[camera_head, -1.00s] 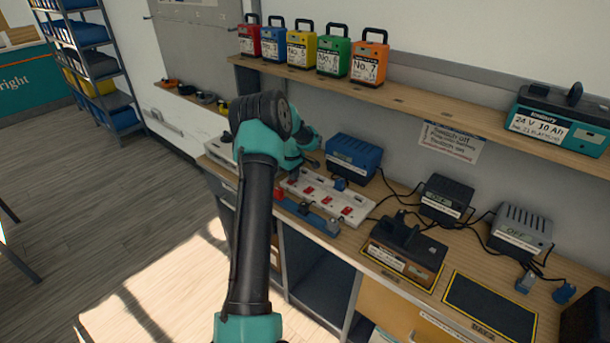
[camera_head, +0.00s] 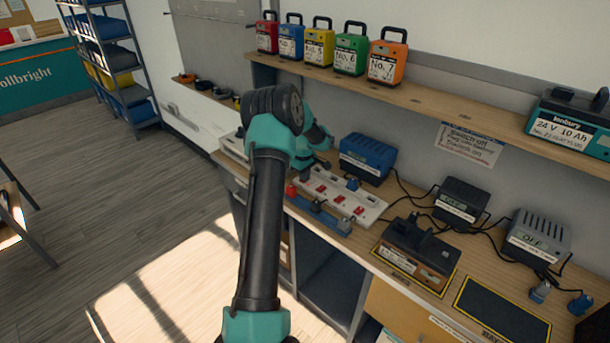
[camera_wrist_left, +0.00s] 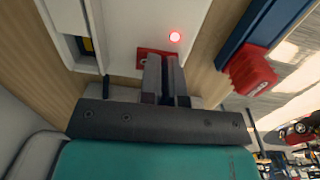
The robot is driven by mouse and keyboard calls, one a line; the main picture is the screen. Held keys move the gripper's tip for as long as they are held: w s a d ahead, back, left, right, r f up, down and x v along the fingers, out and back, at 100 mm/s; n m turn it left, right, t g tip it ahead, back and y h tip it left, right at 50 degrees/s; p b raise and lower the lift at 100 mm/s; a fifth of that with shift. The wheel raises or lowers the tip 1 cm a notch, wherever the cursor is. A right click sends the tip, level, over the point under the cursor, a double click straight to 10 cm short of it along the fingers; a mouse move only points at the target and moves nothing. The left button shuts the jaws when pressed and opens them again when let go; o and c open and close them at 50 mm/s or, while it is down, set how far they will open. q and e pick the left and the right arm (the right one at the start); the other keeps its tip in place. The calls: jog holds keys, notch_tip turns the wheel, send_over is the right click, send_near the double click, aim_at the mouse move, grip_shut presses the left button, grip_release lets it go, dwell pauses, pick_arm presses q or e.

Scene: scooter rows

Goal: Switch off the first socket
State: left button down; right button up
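A white socket strip (camera_head: 344,197) with several red switches lies on the bench. My left gripper (camera_head: 306,173) is at its left end, partly hidden by my own arm in the head view. In the left wrist view, the gripper's fingers (camera_wrist_left: 166,82) are close together, with nothing seen between them. They are over a red switch (camera_wrist_left: 144,55) on the white strip (camera_wrist_left: 140,22) and cover part of it; I cannot tell whether they touch it. A red light (camera_wrist_left: 175,37) glows beside that switch. My right gripper is not in view.
A blue bar (camera_head: 322,214) with a red end (camera_head: 291,190) lies along the strip's front; the red end also shows near my fingers in the wrist view (camera_wrist_left: 250,72). A blue box (camera_head: 367,158) stands behind the strip. Chargers and cables are to the right.

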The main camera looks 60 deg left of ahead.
pick_arm(q)
jog(key=shift+s+f, duration=0.1)
jog(key=shift+f, duration=0.05)
notch_tip(320, 180, up, 14)
jog(key=shift+s, duration=0.2)
jog(key=shift+r, duration=0.2)
dwell(0.4)
jog(key=shift+w+a+t, duration=0.1)
jog(key=shift+a+t, duration=0.05)
jog(key=shift+t, duration=0.25)
jog(key=shift+f, duration=0.1)
jog(key=f, duration=0.4)
jog(key=w+f, duration=0.1)
jog(key=f, duration=0.8)
jog(key=shift+w+a+f, duration=0.2)
jog(key=shift+w+f, duration=0.1)
jog(key=shift+f, duration=0.05)
